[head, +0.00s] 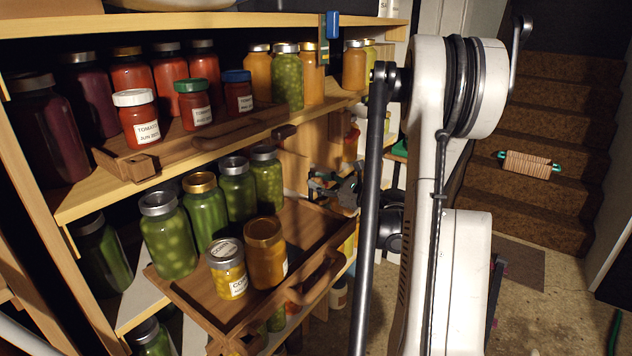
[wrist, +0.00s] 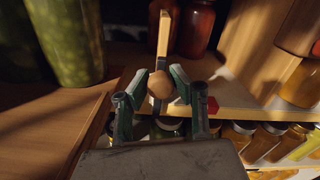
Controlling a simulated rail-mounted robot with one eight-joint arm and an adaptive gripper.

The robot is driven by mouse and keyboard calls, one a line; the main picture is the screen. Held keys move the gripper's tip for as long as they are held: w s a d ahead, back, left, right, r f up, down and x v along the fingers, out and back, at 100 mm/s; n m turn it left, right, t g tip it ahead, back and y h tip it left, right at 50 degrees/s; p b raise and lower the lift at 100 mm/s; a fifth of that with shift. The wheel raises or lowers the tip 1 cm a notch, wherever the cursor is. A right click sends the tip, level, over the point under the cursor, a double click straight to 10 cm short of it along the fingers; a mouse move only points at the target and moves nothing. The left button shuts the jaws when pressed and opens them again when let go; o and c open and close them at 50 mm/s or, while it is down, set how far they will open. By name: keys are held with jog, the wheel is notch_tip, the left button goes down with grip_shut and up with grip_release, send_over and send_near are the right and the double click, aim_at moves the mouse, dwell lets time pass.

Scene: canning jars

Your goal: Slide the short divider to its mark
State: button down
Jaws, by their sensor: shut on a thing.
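My gripper (wrist: 162,88) is shut on a round wooden knob (wrist: 161,84) in the wrist view. A narrow upright wooden strip (wrist: 165,35), which looks like the short divider seen edge-on, rises behind the knob. A small red patch (wrist: 212,105) is at the shelf's front edge, just right of the fingers; it may be the mark. In the head view my gripper (head: 322,188) is at the right end of the middle level, beyond the pull-out tray. The divider cannot be made out clearly there.
Large green jars (wrist: 65,35) stand left of the gripper, and dark red jars (wrist: 193,25) stand behind the strip. A wooden panel (wrist: 255,45) rises at right. Yellow jars (wrist: 272,140) are on a level below. The pull-out tray (head: 190,295) carries jars near the arm.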

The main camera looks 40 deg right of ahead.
jog(key=c, duration=1.4)
grip_release()
jog(key=s, duration=0.4)
jog(key=s+d, duration=0.1)
jog(key=s, duration=0.3)
jog(key=s+d, duration=0.1)
jog(key=s, duration=0.3)
jog(key=shift+w, duration=0.1)
